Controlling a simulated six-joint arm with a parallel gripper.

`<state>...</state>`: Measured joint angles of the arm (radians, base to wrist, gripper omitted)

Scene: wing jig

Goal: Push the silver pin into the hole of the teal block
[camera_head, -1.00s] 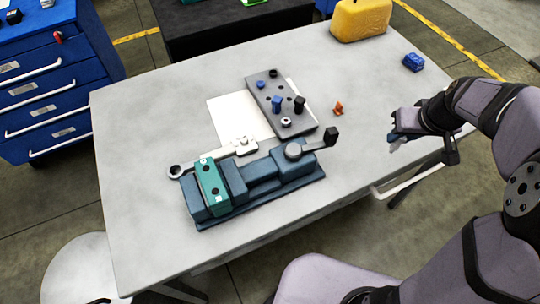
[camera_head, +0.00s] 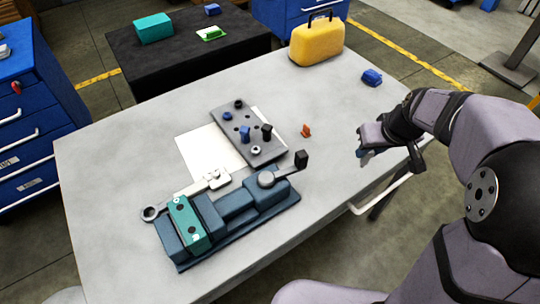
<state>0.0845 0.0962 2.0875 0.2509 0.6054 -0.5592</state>
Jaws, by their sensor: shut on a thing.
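The teal block (camera_head: 187,222) is clamped in the dark blue vise (camera_head: 240,211) at the front left of the table. Dark round holes show in its top. My gripper (camera_head: 364,150) is over the right part of the table, well to the right of the vise and the block. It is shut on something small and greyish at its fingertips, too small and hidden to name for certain. I cannot make out a loose silver pin on the table.
A grey holed plate (camera_head: 231,119) with blue and black pegs and a silver ring lies behind the vise, partly on a white sheet (camera_head: 200,155). An orange piece (camera_head: 306,130), a blue block (camera_head: 371,77) and a yellow case (camera_head: 316,45) are farther right. The table's left side is clear.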

